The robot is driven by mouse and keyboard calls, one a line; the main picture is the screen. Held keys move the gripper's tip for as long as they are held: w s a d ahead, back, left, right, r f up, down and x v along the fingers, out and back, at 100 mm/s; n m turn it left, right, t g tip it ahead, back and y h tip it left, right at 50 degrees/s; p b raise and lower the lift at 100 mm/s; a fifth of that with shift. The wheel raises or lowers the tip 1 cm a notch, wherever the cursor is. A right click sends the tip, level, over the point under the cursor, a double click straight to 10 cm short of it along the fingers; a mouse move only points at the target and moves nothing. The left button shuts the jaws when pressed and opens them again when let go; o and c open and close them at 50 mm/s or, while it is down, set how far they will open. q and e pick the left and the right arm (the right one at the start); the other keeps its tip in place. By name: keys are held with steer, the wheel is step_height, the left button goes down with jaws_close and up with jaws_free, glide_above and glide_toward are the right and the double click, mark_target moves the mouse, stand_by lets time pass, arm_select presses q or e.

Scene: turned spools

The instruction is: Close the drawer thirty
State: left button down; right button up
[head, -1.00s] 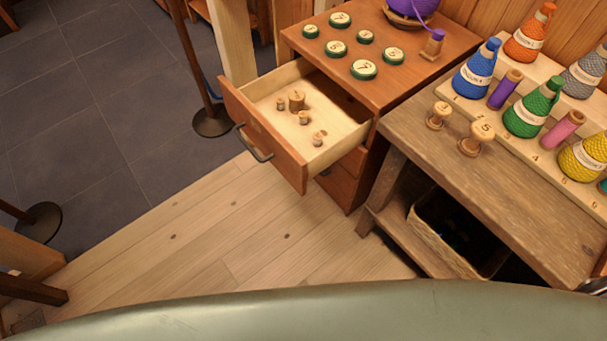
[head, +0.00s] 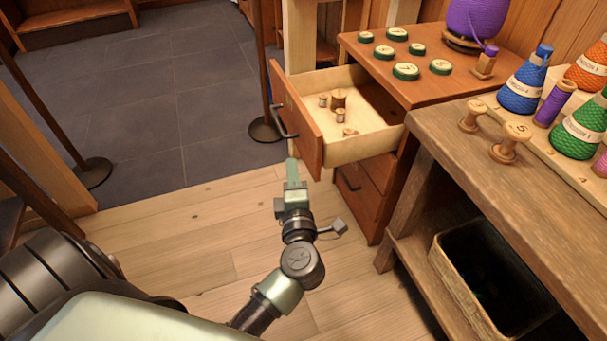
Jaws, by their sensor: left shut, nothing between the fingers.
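The drawer (head: 297,118) is pulled open from the wooden cabinet (head: 375,190), top drawer, with a dark bar handle (head: 283,122) on its front. Several small wooden spools (head: 339,99) stand inside it. My left gripper (head: 292,165) is shut and empty, its fingers pointing up the picture, just below the lower part of the drawer front near the handle. Whether the fingertips touch the drawer front I cannot tell. My right gripper is not in view.
Round green-rimmed discs (head: 406,71) and a purple yarn cone (head: 478,20) sit on the cabinet top. A workbench (head: 460,135) with spools and yarn cones stands at right, a basket (head: 470,290) beneath it. Dark posts (head: 263,70) stand at left. The floor before the drawer is clear.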

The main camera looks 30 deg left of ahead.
mark_target(306, 144)
arm_select(q)
steer(key=w, duration=0.3)
steer(key=w+a+b, duration=0.1)
steer(key=w, duration=0.4)
steer(key=shift+w+a+b, duration=0.2)
steer(key=shift+w+b, duration=0.2)
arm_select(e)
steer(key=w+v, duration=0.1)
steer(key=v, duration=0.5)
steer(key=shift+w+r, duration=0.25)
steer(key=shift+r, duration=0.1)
arm_select(q)
steer(key=shift+w, duration=0.1)
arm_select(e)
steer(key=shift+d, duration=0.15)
